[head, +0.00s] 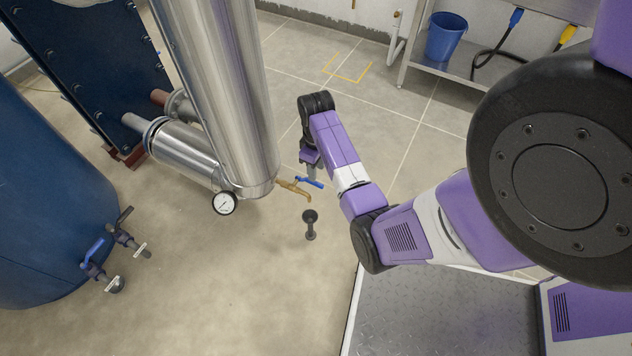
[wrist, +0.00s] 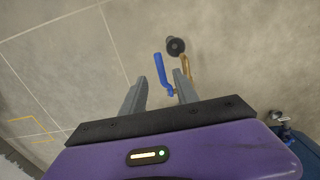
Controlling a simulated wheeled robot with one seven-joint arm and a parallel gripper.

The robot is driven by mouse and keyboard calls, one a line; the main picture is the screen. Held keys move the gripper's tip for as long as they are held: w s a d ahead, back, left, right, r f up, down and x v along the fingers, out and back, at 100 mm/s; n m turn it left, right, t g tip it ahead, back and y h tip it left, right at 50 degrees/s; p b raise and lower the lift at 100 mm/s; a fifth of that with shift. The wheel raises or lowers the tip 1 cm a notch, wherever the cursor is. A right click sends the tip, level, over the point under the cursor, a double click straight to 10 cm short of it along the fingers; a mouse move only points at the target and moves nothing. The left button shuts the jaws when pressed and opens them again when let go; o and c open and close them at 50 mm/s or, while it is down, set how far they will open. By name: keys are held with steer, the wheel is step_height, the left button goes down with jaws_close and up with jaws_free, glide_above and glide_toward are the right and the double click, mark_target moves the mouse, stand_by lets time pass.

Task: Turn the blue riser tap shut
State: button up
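The blue riser tap has a blue lever (head: 309,182) on a brass spout (head: 294,187), which sticks out from the foot of the steel riser pipe (head: 222,90). In the wrist view, the lever (wrist: 160,68) points up the picture, with the brass spout (wrist: 187,66) to its right. My gripper (head: 316,174) is close above the lever. Its fingers (wrist: 160,77) are apart, with nothing clamped between them. The lever shows in the gap, nearer the right finger, its end past the fingertips. I cannot tell whether the fingers are down at its height.
A dark floor drain or funnel (head: 310,222) stands below the spout. A pressure gauge (head: 224,203) hangs at the riser's foot. A blue tank (head: 45,200) at left carries another blue-handled valve (head: 93,252). A bench with a blue bucket (head: 445,37) stands behind.

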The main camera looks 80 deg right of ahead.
mark_target(316, 182)
step_height(316, 182, down, 6)
steer(key=shift+f+b, duration=0.15)
steer(key=shift+b, duration=1)
jaws_close()
steer(key=shift+a, duration=0.1)
stand_by(0.5)
